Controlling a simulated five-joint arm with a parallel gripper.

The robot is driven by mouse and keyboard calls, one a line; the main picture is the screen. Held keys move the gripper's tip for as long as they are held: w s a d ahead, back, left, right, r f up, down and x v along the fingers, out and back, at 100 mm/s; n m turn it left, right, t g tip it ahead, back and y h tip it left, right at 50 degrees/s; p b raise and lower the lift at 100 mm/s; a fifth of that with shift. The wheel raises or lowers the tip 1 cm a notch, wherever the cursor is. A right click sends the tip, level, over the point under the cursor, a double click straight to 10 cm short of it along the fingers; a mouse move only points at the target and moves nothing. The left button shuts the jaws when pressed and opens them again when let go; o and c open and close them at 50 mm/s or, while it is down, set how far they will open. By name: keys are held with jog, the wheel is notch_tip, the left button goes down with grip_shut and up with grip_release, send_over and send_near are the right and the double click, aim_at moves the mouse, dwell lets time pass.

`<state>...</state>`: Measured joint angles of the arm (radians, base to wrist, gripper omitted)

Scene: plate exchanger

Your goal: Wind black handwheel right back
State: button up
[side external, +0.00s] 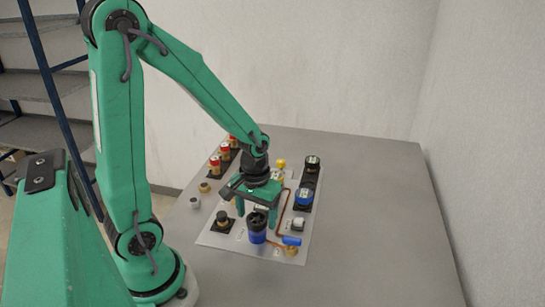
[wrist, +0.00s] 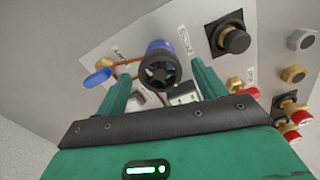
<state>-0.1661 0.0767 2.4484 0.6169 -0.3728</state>
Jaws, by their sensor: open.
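The black handwheel (side external: 257,218) is a dark spoked wheel on top of a blue cylindrical body on the light panel. In the wrist view its spoked face (wrist: 158,70) shows between my two fingers. My gripper (side external: 256,213) is open and points down at the handwheel, with one green finger to each side of it. In the wrist view my gripper (wrist: 162,72) holds nothing. I cannot tell whether the fingertips are level with the wheel's rim or still above it; no contact shows.
A black knob (side external: 222,217) stands left of the handwheel, and a blue lever (side external: 291,241) on a copper pipe is close on its right. Black (side external: 312,163) and blue (side external: 304,197) round fittings and red-topped parts (side external: 225,153) stand farther back. The grey table's right side is clear.

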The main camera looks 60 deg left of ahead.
aim_at(257, 217)
jog(key=shift+r, duration=3.65)
jog(key=shift+r, duration=0.1)
jog(key=shift+s+d+r+m+t, duration=0.1)
jog(key=shift+d+r+m+t, duration=0.2)
jog(key=shift+r, duration=0.15)
jog(key=s+d+r+m+t, duration=0.2)
jog(key=r, duration=0.3)
jog(key=s+d+r+m+t, duration=0.2)
jog(key=r+m+t, duration=0.1)
jog(key=r, duration=0.2)
jog(key=shift+s+m, duration=0.3)
jog(key=shift+c, duration=0.5)
jog(key=shift+w, duration=0.1)
